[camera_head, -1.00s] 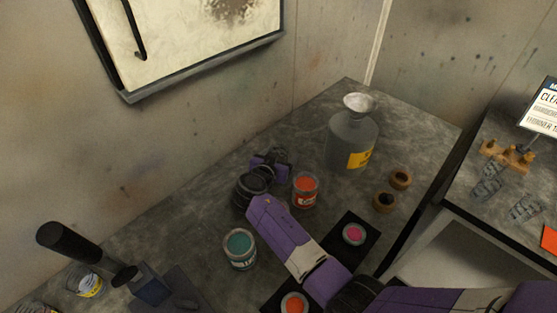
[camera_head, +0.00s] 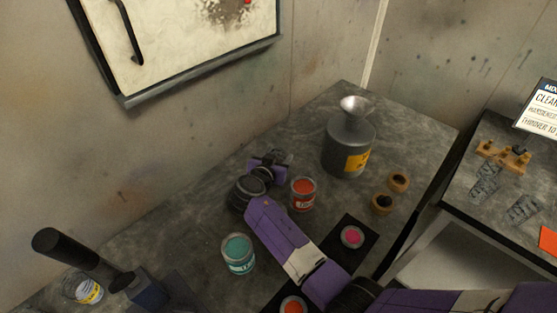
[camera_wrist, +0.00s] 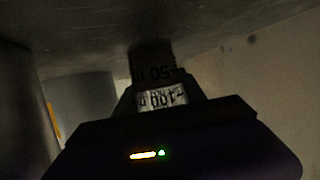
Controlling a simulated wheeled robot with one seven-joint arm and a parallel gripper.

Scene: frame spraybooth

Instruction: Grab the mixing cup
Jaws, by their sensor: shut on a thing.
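In the head view my gripper (camera_head: 268,165) is at the back of the grey bench, near the wall, beyond the black wrist joint. The wrist view shows a dark cup-like piece with printed graduation marks (camera_wrist: 153,68), which looks like the mixing cup, directly in front of my gripper (camera_wrist: 160,98). My gripper is shut on it. In the head view the cup is hidden or too small to make out by the gripper. The wrist view is dark, so the finger contact does not show clearly.
A grey canister with a funnel top (camera_head: 348,145) stands right of my gripper. An orange paint can (camera_head: 303,195) and a teal can (camera_head: 238,254) flank my arm. Two brown rings (camera_head: 383,203) lie near the bench edge. Grey translucent pieces (camera_head: 524,209) lie on the right-hand table.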

